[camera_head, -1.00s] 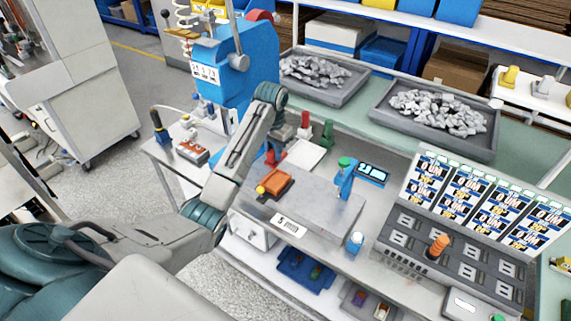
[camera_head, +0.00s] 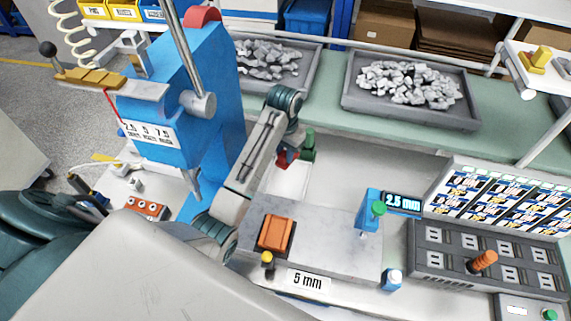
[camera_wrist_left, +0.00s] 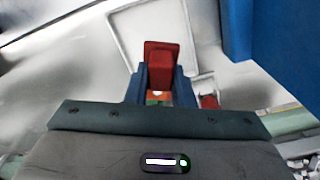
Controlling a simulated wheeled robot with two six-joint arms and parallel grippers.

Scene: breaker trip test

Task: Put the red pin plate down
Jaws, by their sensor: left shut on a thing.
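My left gripper (camera_head: 286,150) is shut on the red pin plate (camera_wrist_left: 161,60), which sits between the two blue fingers in the left wrist view. In the head view only a bit of the red plate (camera_head: 284,159) shows below my wrist, at the far end of a white tray (camera_head: 291,184). In the left wrist view the pale tray (camera_wrist_left: 122,18) with a raised rim lies behind the plate. I cannot tell whether the plate touches anything below. My right gripper is not in view.
A green piece (camera_head: 308,143) stands close right of my left gripper. The tall blue press (camera_head: 180,130) stands to its left. In front is a grey metal block (camera_head: 335,232) with an orange piece (camera_head: 276,235). Two trays of grey parts (camera_head: 352,92) stand behind.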

